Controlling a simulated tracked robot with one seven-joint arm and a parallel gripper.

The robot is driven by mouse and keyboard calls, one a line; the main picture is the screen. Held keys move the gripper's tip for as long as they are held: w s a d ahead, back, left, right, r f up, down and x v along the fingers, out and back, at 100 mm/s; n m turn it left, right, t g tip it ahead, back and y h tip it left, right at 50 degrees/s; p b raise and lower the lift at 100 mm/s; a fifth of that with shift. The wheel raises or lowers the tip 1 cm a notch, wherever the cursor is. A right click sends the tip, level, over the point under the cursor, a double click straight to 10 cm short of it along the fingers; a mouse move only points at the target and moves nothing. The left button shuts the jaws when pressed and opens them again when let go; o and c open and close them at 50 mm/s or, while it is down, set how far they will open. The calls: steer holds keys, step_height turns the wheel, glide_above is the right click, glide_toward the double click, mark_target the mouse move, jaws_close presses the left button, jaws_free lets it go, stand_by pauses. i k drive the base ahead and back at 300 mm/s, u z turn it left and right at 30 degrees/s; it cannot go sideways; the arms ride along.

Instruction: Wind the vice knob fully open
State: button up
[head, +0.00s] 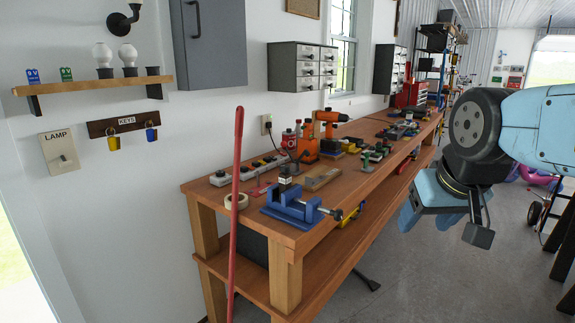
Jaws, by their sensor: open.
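The blue vice (290,207) sits on the near end of the wooden workbench, close to its front edge. Its knob (338,214) is a dark screw end with a small brass-coloured tip, on the right side of the vice, facing the aisle. A small grey and dark piece (285,178) stands upright at the vice's jaws; I cannot tell whether they grip it. My gripper (428,221) hangs in the air to the right of the bench, open and empty, well apart from the knob. Its fingertips are partly hidden by its own body.
The floor (390,275) right of the bench is mostly clear.

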mark_target(338, 214)
steer(key=z, duration=0.65)
steer(key=k, duration=1.2)
steer(key=u, duration=0.65)
steer(key=i, duration=1)
steer(key=z, duration=0.05)
